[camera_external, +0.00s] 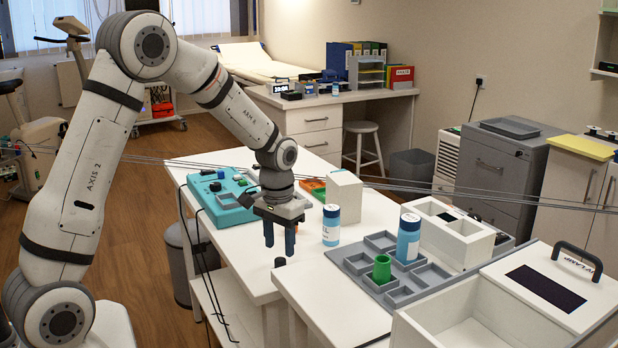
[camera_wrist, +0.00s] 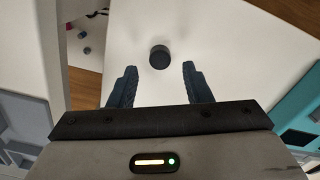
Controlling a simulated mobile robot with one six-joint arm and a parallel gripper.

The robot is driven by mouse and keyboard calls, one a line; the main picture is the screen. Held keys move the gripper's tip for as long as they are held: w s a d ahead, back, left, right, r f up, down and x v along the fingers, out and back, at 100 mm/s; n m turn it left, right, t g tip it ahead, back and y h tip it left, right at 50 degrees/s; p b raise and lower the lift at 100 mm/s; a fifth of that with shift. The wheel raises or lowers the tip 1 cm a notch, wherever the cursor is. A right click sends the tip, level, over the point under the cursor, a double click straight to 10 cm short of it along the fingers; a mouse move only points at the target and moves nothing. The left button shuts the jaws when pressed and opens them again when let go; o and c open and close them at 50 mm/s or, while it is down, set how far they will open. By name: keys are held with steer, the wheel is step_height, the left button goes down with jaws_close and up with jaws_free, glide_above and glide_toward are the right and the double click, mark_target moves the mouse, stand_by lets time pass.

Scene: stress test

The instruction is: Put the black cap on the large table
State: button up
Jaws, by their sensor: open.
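The black cap (camera_external: 280,262) is a small dark cylinder on the white top of the large table (camera_external: 240,262), near its front edge. In the wrist view the cap (camera_wrist: 159,57) stands on the white surface, ahead of and between the fingertips, with none of them touching it. My gripper (camera_external: 280,250) points down above the table, close to the cap. Its two dark blue fingers are spread and empty, and they also show in the wrist view (camera_wrist: 160,68).
A teal device (camera_external: 225,195) with cables lies on the table's left side. A white box (camera_external: 344,196) and a blue-and-white bottle (camera_external: 331,226) stand right of my gripper. A grey tray (camera_external: 360,262) with a green cup (camera_external: 382,268) sits on the adjoining white surface.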

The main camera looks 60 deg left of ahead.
mark_target(280, 259)
step_height(280, 259, up, 9)
steer(key=shift+f, duration=0.2)
steer(key=s+d+r+m+t, duration=0.1)
steer(key=s+d+r+m, duration=0.1)
steer(key=s+d, duration=0.6)
steer(key=s+d+r+m+t, duration=0.1)
steer(key=s+d+r, duration=0.3)
steer(key=s+d, duration=0.5)
steer(key=s+m, duration=0.1)
steer(key=s, duration=0.3)
steer(key=shift+s+d+t, duration=0.3)
steer(key=shift+s, duration=0.05)
